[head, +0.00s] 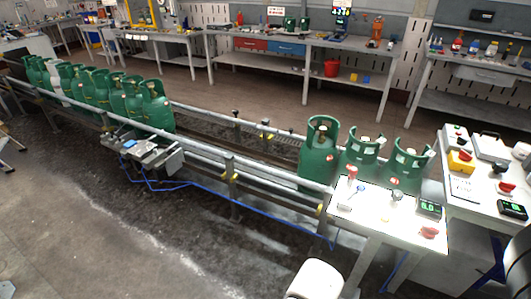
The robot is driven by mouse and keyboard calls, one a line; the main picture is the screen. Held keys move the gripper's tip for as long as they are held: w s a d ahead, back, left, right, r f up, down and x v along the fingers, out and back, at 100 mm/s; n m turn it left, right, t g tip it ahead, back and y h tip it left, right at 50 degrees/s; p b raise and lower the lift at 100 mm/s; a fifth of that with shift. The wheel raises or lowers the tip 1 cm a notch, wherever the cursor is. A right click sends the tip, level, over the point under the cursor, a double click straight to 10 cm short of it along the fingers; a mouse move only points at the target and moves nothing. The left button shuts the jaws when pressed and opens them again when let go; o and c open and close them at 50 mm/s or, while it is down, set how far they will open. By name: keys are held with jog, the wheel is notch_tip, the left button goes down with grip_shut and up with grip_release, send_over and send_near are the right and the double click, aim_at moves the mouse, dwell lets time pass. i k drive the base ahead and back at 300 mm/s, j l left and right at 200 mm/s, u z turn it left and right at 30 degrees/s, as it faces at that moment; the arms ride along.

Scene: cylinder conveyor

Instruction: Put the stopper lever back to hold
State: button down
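A white-topped control stand (385,218) is at the right front, beside the conveyor's near rail. It carries a red-topped upright lever (352,173), a grey lever (396,195), a lit green display (429,209) and a red knob (428,232). I cannot tell which of these is the stopper lever, nor read its position labels. A grey metal mechanism (150,152) with blue hoses sits at the near rail, beside the front of a row of several green cylinders (155,108). Three more green cylinders, one of them in front (317,155), stand apart downstream near the stand. My gripper is not in view.
A second white table (455,207) at the right holds a yellow box (461,161), red knobs and another display. Conveyor rails (215,155) run diagonally across. A white rounded object (315,280) is at the bottom. Workbenches line the back. The floor at left front (90,235) is clear.

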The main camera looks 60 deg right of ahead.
aim_at(361, 188)
jog(key=z, duration=1.6)
